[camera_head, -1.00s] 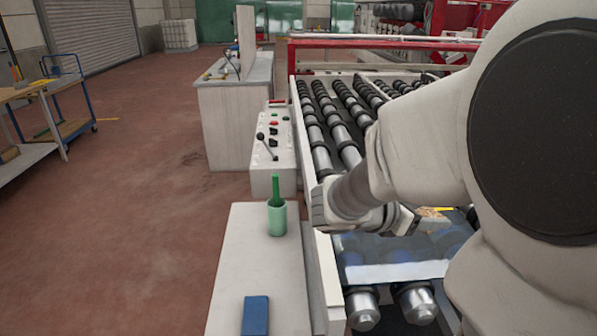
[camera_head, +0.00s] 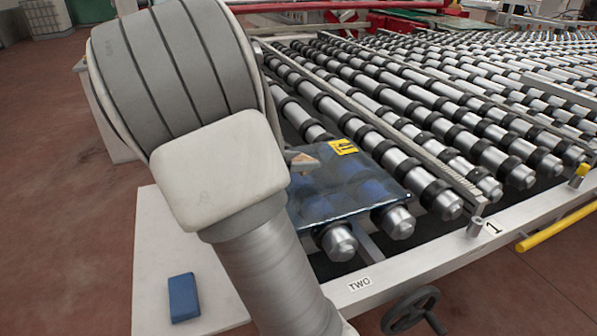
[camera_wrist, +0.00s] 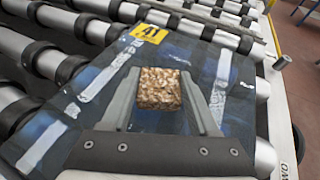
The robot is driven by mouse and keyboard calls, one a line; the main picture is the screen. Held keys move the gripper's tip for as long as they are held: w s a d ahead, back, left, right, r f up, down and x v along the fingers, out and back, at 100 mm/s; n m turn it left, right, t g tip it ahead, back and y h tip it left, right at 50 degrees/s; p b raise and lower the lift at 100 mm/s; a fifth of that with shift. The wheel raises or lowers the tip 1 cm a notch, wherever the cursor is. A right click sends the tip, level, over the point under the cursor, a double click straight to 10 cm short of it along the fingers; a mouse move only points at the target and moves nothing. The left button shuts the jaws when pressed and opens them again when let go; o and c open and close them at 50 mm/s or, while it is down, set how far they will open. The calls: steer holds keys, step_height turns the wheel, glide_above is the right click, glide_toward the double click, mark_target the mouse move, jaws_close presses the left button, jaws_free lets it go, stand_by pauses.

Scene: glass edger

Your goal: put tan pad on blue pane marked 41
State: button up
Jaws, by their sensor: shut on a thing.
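The tan pad (camera_wrist: 159,88) is a speckled, cork-like block in the wrist view. My gripper (camera_wrist: 172,100) is shut on it, with a finger on either side. In the head view the pad (camera_head: 304,162) shows as a small tan piece beside my arm. The blue pane (camera_head: 372,197) lies on the rollers and carries a yellow label reading 41 (camera_head: 344,147). In the wrist view the pane (camera_wrist: 70,125) lies behind the pad, with the label (camera_wrist: 150,33) beyond it. I cannot tell whether the pad touches the pane. My arm hides most of the gripper in the head view.
A blue block (camera_head: 183,298) lies on the white side table (camera_head: 150,235) at left. The roller bed (camera_head: 440,120) stretches away to the right. A handwheel (camera_head: 413,311) and a yellow bar (camera_head: 560,226) stand at its front.

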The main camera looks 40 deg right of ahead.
steer(key=shift+f+b, duration=0.35)
steer(key=shift+f, duration=1.15)
steer(key=shift+f, duration=0.25)
steer(key=o, duration=1.3)
steer(key=shift+r, duration=0.1)
